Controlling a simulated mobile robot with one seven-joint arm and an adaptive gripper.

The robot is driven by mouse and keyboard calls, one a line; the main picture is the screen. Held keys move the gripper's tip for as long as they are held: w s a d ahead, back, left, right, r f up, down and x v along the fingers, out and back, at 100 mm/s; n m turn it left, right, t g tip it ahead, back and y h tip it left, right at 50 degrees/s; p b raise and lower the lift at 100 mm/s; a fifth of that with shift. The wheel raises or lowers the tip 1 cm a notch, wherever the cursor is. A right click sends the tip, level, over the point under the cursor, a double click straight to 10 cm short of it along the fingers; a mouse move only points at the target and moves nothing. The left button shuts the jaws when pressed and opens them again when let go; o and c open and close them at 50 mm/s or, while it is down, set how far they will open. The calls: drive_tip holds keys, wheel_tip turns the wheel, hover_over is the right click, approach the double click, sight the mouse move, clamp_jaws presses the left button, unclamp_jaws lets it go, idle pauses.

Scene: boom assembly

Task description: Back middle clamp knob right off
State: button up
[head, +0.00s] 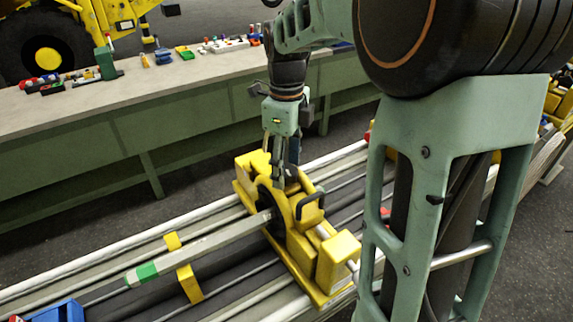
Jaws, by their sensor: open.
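A yellow clamp block (305,252) sits across the pale rails in the middle of the head view. A long grey bar with a green band (146,271) runs into it from the left.
A long workbench (70,118) with small tools and coloured parts stands behind the rails. A yellow vehicle (40,45) is beyond it. A blue part (60,312) lies at the lower left. A yellow bracket (189,284) stands left of the clamp. My own arm hides much of the right side.

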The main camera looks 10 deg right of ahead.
drive_tip(key=c, duration=1.2)
drive_tip(key=shift+o, duration=0.2)
drive_tip(key=shift+n, duration=0.3)
